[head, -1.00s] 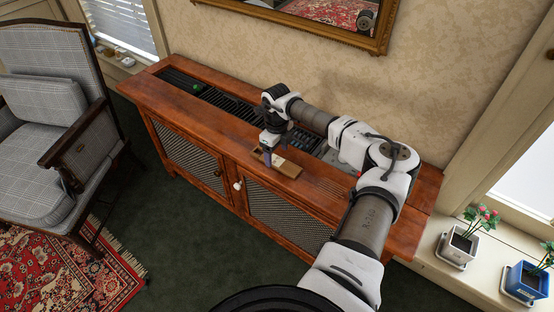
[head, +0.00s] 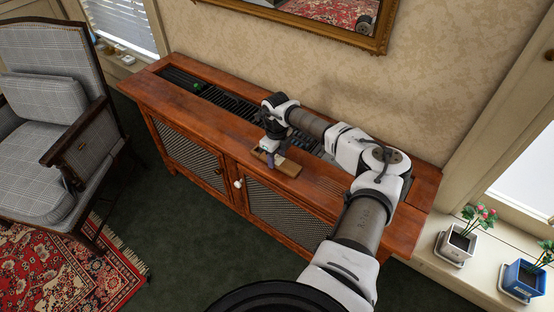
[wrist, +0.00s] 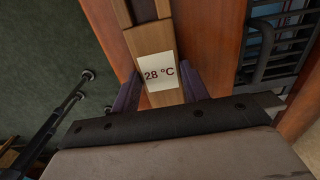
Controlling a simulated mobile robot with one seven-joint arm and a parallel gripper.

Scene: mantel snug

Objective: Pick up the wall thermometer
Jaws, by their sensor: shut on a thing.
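The wall thermometer is a narrow wooden strip (head: 288,168) near the front edge of the wooden cabinet top. In the wrist view the thermometer (wrist: 148,42) carries a white label reading "28 °C" and a dark panel above it. My gripper (head: 271,161) is over the cabinet's front edge, shut on the thermometer. In the wrist view my gripper's two purple fingers (wrist: 160,90) stand on either side of the strip, just below the label. The lower end of the strip is hidden behind my gripper body. I cannot tell whether the thermometer touches the cabinet top.
The cabinet (head: 140,92) has a dark slatted grille (head: 222,107) along its top, with a small green thing (head: 196,86) on it. A gilt-framed mirror (head: 340,28) hangs behind. An armchair (head: 50,120) stands left, and potted plants (head: 462,237) stand on the right sill.

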